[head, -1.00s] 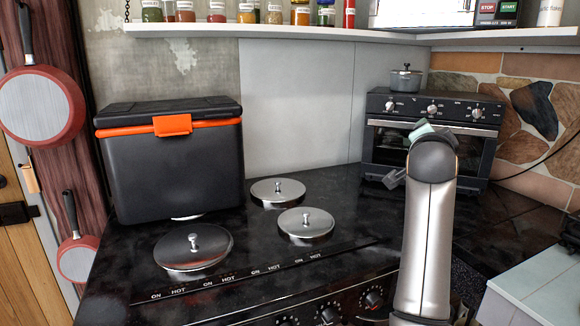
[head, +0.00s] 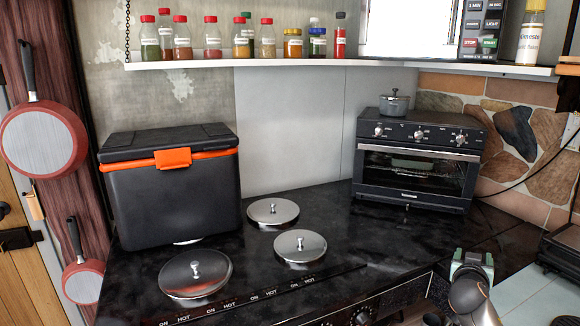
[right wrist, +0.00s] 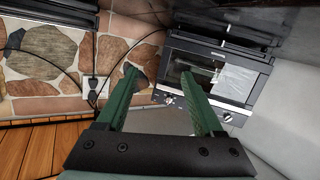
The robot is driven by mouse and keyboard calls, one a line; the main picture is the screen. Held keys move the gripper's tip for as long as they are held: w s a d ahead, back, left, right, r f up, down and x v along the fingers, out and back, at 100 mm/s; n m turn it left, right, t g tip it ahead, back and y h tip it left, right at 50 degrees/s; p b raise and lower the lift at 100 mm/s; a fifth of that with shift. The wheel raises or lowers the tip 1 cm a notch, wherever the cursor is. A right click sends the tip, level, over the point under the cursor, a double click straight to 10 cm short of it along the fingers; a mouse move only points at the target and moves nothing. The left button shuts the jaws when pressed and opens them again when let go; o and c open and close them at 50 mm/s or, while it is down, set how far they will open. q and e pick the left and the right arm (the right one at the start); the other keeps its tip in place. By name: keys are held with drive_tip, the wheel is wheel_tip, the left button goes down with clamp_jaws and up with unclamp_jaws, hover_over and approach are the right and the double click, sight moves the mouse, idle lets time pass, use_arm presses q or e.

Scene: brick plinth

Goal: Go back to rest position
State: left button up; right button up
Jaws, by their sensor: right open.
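My right gripper (head: 472,258) is at the lower right of the head view, in front of the counter and apart from the toaster oven. In the right wrist view my right gripper (right wrist: 163,90) has its two green fingers spread wide with nothing held between them. The black toaster oven (head: 415,200) stands at the back right of the counter, and its door looks shut. It also shows tilted in the right wrist view (right wrist: 245,58). My left gripper is in no view.
The black counter (head: 345,225) holds a dark cooler box (head: 170,195) and three round lids, one nearest the front (head: 195,275). A grey pot (head: 394,103) sits on the oven. A jar shelf (head: 300,64) hangs above. A pale surface (head: 525,290) is at right.

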drive_tip(key=w+a+r+n+t+y, duration=0.3)
drive_tip(key=w+a+n+t+y, duration=0.2)
drive_tip(key=a+n+y, duration=0.45)
drive_tip(key=s+a+f+g, duration=0.2)
drive_tip(key=s+a+f, duration=0.5)
drive_tip(key=f, duration=0.4)
drive_tip(key=s+a+f+g, duration=0.2)
drive_tip(key=s+a+f, duration=0.2)
drive_tip(key=s+f, duration=0.6)
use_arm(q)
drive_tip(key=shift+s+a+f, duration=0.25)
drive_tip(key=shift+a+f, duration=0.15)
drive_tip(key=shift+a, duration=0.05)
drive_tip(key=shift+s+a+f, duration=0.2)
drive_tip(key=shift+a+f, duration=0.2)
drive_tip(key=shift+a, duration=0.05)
use_arm(e)
drive_tip(key=s+a+f+g, duration=0.1)
drive_tip(key=s+a+f, duration=0.2)
drive_tip(key=s, duration=0.5)
drive_tip(key=s+a+f+m+g+y, duration=0.1)
drive_tip(key=s+f, duration=0.3)
drive_tip(key=s, duration=0.4)
drive_tip(key=s+a+f+g+y, duration=0.1)
drive_tip(key=s+a+f, duration=0.3)
drive_tip(key=s, duration=0.4)
drive_tip(key=shift+s+a+f+m+g, duration=0.25)
drive_tip(key=shift+a+f+m+g, duration=0.1)
drive_tip(key=shift+g, duration=0.05)
drive_tip(key=shift+y, duration=0.25)
